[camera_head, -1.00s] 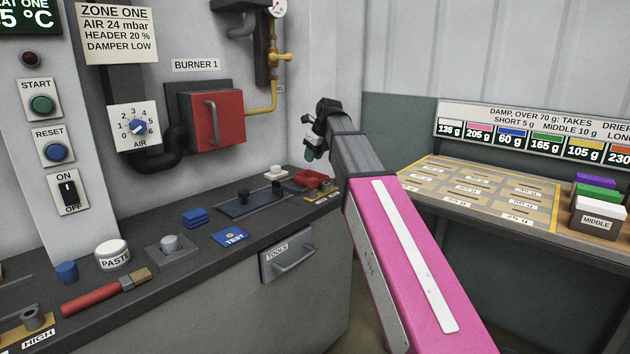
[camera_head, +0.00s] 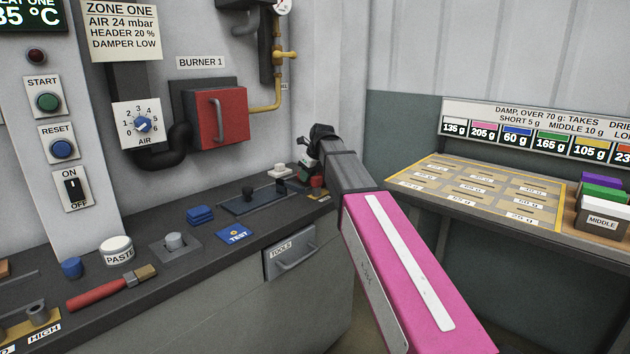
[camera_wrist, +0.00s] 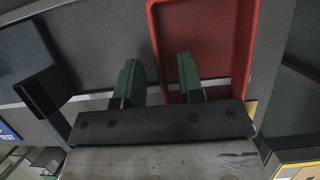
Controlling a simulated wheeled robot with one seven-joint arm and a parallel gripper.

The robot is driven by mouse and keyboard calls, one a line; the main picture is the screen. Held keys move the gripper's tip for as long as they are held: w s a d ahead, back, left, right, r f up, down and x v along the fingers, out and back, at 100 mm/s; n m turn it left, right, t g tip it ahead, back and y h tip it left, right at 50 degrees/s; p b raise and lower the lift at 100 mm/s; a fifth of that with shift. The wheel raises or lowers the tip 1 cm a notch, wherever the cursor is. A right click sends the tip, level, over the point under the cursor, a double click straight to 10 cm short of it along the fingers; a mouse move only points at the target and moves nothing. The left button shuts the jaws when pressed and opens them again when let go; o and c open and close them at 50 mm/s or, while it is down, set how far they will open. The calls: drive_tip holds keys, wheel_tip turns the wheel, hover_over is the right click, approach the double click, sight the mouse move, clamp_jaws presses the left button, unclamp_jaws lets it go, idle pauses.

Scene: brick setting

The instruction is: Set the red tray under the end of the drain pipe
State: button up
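The red tray (camera_wrist: 204,40) lies on the dark counter, and my gripper (camera_wrist: 157,64) is over its near end. In the wrist view my two green fingers are apart, one on each side of the tray's left wall: the left finger outside, the right finger over the inside. I cannot tell whether they touch the wall. In the head view only a small red part of the tray (camera_head: 317,182) shows beside my gripper (camera_head: 306,179); the rest is hidden by my arm. I cannot make out the drain pipe's end in these views.
A dark plate with black knobs (camera_head: 252,200) and a small white block (camera_head: 280,171) are left of my gripper. Blue pads (camera_head: 200,215), a TEST card (camera_head: 234,235) and a paste pot (camera_head: 117,251) are nearer. The red burner box (camera_head: 220,118) and yellow pipe (camera_head: 266,106) are on the wall above.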

drive_tip(key=shift+f, duration=0.25)
clamp_jaws()
drive_tip(key=shift+r, duration=0.15)
